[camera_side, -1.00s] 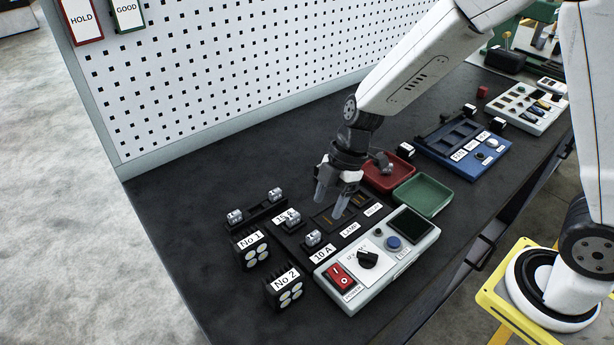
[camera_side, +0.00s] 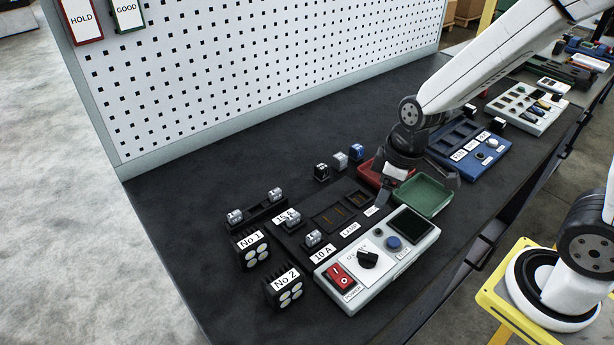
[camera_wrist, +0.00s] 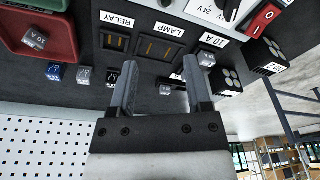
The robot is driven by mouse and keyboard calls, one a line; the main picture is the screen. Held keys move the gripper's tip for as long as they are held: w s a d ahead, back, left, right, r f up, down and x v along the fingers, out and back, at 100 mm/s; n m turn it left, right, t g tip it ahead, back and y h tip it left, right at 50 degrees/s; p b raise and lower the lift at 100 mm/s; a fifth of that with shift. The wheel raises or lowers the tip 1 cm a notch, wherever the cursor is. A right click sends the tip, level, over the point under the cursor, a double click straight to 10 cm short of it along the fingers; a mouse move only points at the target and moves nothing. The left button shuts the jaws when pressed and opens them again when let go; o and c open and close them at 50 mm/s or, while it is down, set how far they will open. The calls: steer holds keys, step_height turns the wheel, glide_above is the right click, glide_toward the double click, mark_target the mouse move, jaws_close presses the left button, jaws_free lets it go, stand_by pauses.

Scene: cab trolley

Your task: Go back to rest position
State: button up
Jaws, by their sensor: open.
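My gripper (camera_side: 420,185) is open and hangs over the red tray and green tray area in the side view. Its two fingers stand apart with nothing between them in the wrist view (camera_wrist: 160,75). The red tray (camera_side: 367,175) is partly hidden behind my gripper.
The green tray (camera_side: 432,203) is just beside my gripper. The test panel (camera_side: 352,287) has a red switch, knob and dark screen. Black (camera_side: 321,172), grey (camera_side: 340,160) and blue (camera_side: 356,152) blocks stand near the pegboard (camera_side: 240,60). Lamps No 1 (camera_side: 251,250) and No 2 (camera_side: 284,288) stand in front.

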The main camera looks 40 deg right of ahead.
steer(key=s+d+m, duration=0.1)
steer(key=m, duration=0.1)
steer(key=s+d+m, duration=0.1)
steer(key=s+d+m+t+h, duration=0.1)
steer(key=m, duration=0.1)
steer(key=shift+r+m, duration=0.3)
